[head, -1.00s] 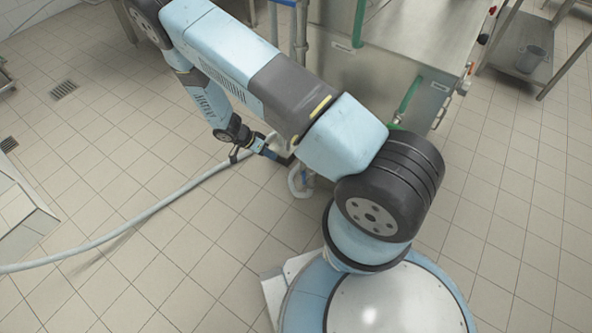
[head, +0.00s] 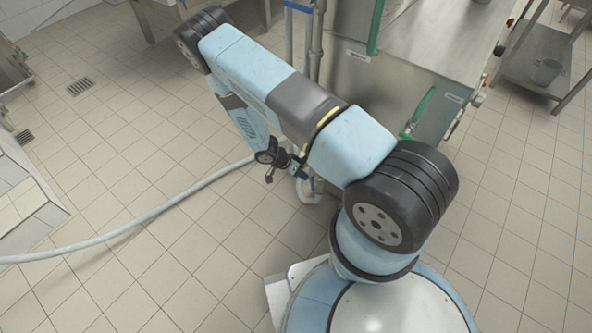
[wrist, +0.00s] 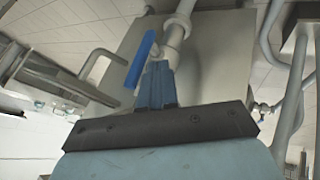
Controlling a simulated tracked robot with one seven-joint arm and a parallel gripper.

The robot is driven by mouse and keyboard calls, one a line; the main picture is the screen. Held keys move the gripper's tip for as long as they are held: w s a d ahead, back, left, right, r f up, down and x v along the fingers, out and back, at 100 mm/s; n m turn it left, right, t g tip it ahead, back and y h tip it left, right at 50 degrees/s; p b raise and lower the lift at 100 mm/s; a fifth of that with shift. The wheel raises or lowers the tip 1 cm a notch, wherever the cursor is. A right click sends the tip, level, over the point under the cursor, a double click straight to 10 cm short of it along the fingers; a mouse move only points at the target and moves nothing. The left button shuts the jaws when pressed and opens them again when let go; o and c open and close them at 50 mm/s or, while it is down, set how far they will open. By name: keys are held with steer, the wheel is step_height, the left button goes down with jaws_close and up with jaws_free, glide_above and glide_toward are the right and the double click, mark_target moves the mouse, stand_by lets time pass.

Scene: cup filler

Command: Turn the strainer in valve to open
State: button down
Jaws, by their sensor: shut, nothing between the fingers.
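The valve with a blue lever (wrist: 141,58) sits on a pale pipe (wrist: 176,38) in the upper middle of the wrist view. The lever stands slanted, to the left of the pipe. My gripper (wrist: 158,68) has its blue fingers shut and empty. In the wrist view its tips appear close to the lever's lower right side and the valve body; I cannot tell whether they touch. In the head view my gripper (head: 301,170) is low beside a white pipe bend (head: 309,190). The valve is not clear there, partly hidden by my arm.
A long grey hose (head: 150,208) runs over the tiled floor to the left. More pipes (wrist: 290,90) show at right in the wrist view. The left floor is mostly clear.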

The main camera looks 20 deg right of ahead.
steer(key=shift+s+d, duration=0.3)
steer(key=shift+s, duration=0.1)
steer(key=shift+s+d+r, duration=0.2)
steer(key=shift+s+d, duration=0.3)
steer(key=shift+s, duration=0.15)
steer(key=shift+s+d, duration=0.1)
steer(key=shift+f, duration=0.1)
steer(key=w+a+r, duration=0.5)
steer(key=a+r, duration=0.2)
steer(key=a, duration=0.1)
steer(key=shift+w+a+r, duration=0.25)
steer(key=shift+w+a, duration=0.05)
steer(key=shift+a, duration=0.1)
stand_by(0.5)
